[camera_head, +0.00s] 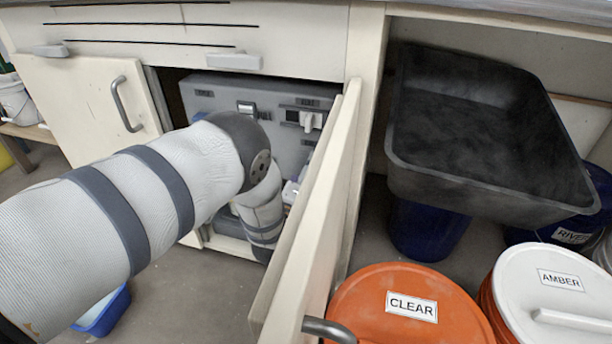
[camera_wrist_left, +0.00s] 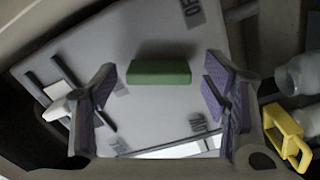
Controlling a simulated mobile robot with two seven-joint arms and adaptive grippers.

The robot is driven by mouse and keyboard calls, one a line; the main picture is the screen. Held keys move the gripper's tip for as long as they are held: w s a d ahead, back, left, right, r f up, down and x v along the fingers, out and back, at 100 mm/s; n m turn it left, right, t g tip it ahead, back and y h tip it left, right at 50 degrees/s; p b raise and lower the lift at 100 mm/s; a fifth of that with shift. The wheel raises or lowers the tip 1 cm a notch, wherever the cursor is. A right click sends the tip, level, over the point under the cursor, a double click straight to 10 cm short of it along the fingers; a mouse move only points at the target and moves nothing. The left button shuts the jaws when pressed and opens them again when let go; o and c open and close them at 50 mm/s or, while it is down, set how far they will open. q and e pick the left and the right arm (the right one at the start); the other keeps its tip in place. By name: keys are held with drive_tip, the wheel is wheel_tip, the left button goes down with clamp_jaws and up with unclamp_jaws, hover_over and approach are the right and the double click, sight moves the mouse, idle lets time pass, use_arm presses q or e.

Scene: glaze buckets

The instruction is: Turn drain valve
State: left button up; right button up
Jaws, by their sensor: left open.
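My left arm reaches into the open cabinet below the counter. In the left wrist view my left gripper (camera_wrist_left: 160,98) is open and empty, its purple-padded fingers apart in front of a grey unit (camera_wrist_left: 140,38). A green block (camera_wrist_left: 160,72) shows between the fingers. A yellow looped handle (camera_wrist_left: 288,136) lies outside the right finger, apart from it, beside pale pipe-like parts (camera_wrist_left: 300,75); I cannot tell for certain that it is the drain valve. In the head view the grey unit (camera_head: 222,92) carries a white switch (camera_head: 308,121); the gripper is hidden there. My right gripper is not in view.
An open cabinet door (camera_head: 310,210) stands right of my arm; another door (camera_head: 85,100) stands to its left. A black tub (camera_head: 440,180), an orange CLEAR bucket (camera_head: 380,305) and a white-lidded AMBER bucket (camera_head: 540,270) are at right. A blue bin (camera_head: 108,312) is at lower left.

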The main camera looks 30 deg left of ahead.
use_arm(q)
drive_tip(key=c, duration=1.2)
drive_tip(key=shift+o, duration=0.2)
drive_tip(key=shift+r+m, duration=0.1)
drive_tip(key=shift+m, duration=0.3)
drive_tip(key=shift+m+p, duration=1.05)
drive_tip(key=shift+m, duration=5.45)
drive_tip(key=o, duration=1.2)
drive_tip(key=shift+c, duration=0.2)
